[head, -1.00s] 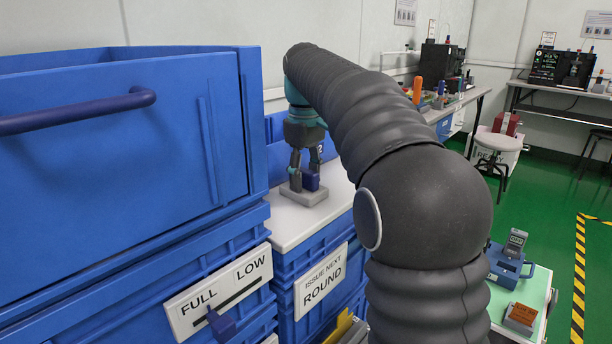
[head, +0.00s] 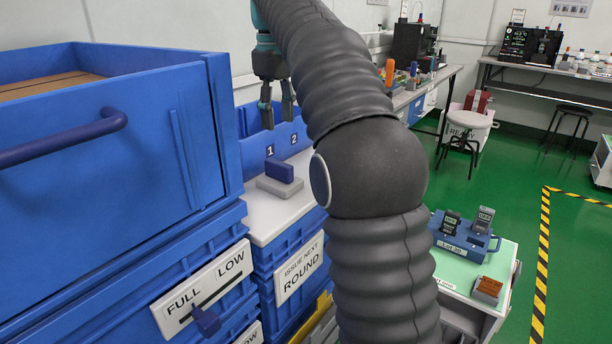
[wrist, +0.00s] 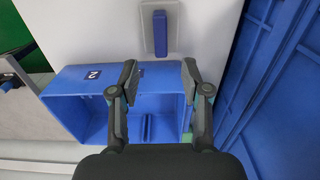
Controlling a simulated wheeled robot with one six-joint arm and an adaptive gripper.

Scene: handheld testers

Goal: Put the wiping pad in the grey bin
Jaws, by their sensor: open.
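What looks like the wiping pad (head: 281,187), a flat grey slab with an upright blue grip, lies on a white top beside the large blue drawer. In the wrist view the pad (wrist: 173,18) shows at the top, beyond the fingertips. My gripper (head: 278,115) hangs above the pad, open and empty, clear of the blue grip. The fingers also show spread apart in the wrist view (wrist: 160,78). I cannot make out a grey bin for certain in these views.
A blue box (head: 257,148) marked 1 and 2 stands behind the pad. The large blue drawer (head: 110,135) rises at left. A green-topped table (head: 478,262) holds a blue carrier (head: 465,240).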

